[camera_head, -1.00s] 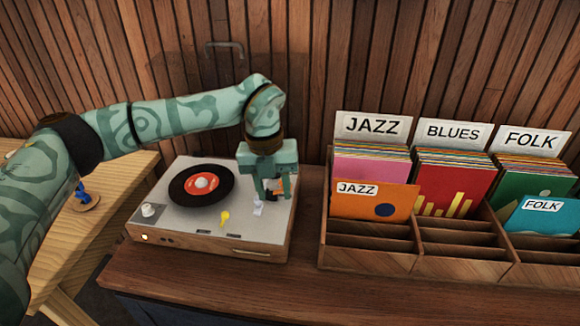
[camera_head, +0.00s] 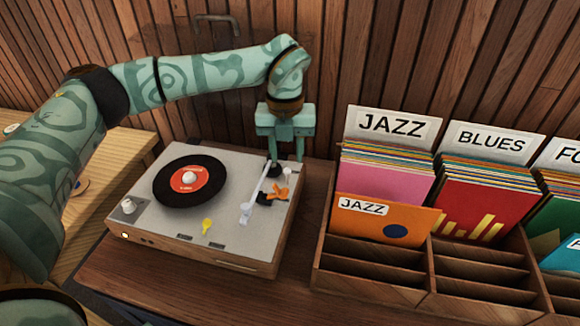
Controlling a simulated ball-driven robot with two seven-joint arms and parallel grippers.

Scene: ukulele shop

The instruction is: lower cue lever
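The record player (camera_head: 150,228) stands on the wooden counter with a black record (camera_head: 165,190) with a red label on its platter. The white tonearm (camera_head: 255,195) lies at the right of the deck, clear of the record. A small orange lever-like part (camera_head: 278,193) sits by the tonearm's base, and a yellow lever-like part (camera_head: 207,225) is near the front edge. I cannot tell for sure which is the cue lever. My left gripper (camera_head: 286,152) is over the deck's back right corner, fingers pointing down, apart and empty, behind the orange part. My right gripper is out of view.
A wooden record crate (camera_head: 372,290) with JAZZ, BLUES and FOLK sections stands close to the player's right. The slatted wall (camera_head: 340,60) is close behind my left gripper. A pale wooden table (camera_head: 100,165) is at the left.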

